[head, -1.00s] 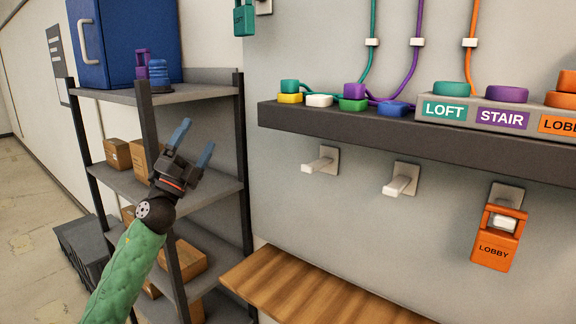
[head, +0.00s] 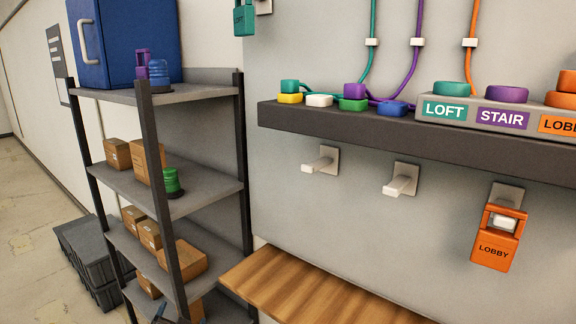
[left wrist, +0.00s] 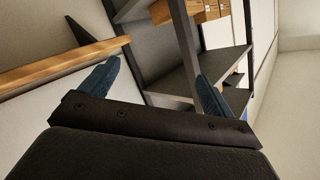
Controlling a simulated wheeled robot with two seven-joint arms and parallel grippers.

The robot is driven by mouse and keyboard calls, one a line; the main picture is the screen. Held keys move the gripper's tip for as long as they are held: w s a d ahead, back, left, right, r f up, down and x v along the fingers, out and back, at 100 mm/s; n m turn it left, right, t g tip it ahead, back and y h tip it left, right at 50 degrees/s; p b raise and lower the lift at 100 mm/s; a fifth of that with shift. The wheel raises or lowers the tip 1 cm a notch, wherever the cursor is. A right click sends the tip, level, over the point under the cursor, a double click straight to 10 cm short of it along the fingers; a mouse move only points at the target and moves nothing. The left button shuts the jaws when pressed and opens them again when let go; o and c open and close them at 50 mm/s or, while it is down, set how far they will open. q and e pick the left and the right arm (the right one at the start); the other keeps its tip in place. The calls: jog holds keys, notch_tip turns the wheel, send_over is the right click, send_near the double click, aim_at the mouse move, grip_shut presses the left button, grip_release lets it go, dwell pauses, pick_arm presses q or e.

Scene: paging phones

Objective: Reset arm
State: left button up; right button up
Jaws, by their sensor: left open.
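My left gripper (left wrist: 157,84) is open in the left wrist view, with its two blue fingers spread wide and nothing between them. In the head view only a bit of the left gripper (head: 161,314) shows at the bottom edge, low in front of the shelf rack. The rest of the left arm is out of that view. My right gripper is in neither view.
A dark shelf rack (head: 205,188) holds cardboard boxes, a green object (head: 172,183) and a blue case (head: 125,40). A wooden bench (head: 300,292) is to its right. An orange LOBBY tag (head: 493,250) hangs on a wall peg below a dark ledge (head: 400,137) with coloured buttons.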

pick_arm(q)
jog(key=s+d+f+n+g+h, duration=0.1)
jog(key=s+d+f+g, duration=0.2)
jog(key=s+f+g, duration=0.85)
jog(key=s+d+f+n+h, duration=0.15)
jog(key=s+f, duration=0.55)
jog(key=s, duration=1.2)
jog(key=s+d+f+b+x, duration=0.1)
jog(key=s+x, duration=0.2)
jog(key=x, duration=1.1)
jog(key=s+d+f+x, duration=0.1)
jog(key=s+d+x, duration=0.15)
jog(key=x, duration=1.15)
jog(key=s+f, duration=0.4)
jog(key=f, duration=0.6)
jog(key=s+f+g+b, duration=0.1)
jog(key=s+f, duration=0.3)
jog(key=f, duration=0.7)
jog(key=shift+a, duration=0.4)
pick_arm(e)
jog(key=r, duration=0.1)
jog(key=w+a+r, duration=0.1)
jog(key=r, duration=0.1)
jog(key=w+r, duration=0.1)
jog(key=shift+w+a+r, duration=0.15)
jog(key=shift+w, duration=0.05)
